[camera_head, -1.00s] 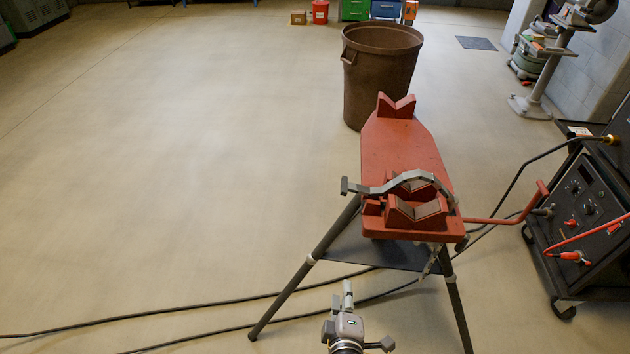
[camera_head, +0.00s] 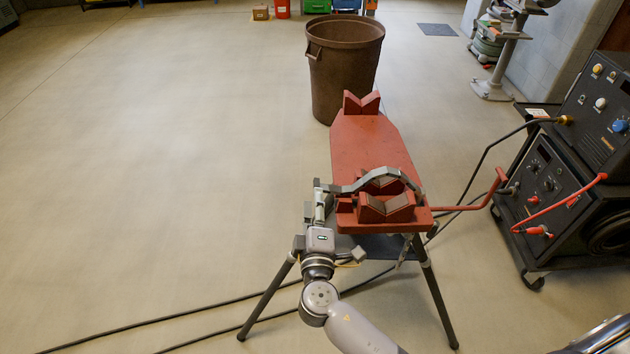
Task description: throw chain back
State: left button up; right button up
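The chain (camera_head: 372,174) is a grey metal strap that arches over the front V-block of the red chain vise (camera_head: 375,145). Its left end (camera_head: 326,187) sticks out past the vise's left edge. Its other end hangs below the front right of the vise. My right gripper (camera_head: 337,226) is at the vise's front left corner, fingers spread. One finger points up close beside the chain's left end; I cannot tell whether they touch. The other finger is low and to the right. My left gripper is not in view.
The vise stands on a tripod (camera_head: 434,292) with a red handle (camera_head: 472,208) out to the right. A brown bin (camera_head: 342,75) is behind it. A welder cart (camera_head: 560,190) is at the right. Dark cables cross the floor. The floor at left is clear.

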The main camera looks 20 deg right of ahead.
aim_at(315, 185)
jog(key=p+x, duration=0.1)
jog(key=x, duration=0.4)
jog(key=shift+w+d, duration=0.1)
jog(key=shift+w, duration=0.3)
jog(key=shift+c, duration=0.3)
grip_shut()
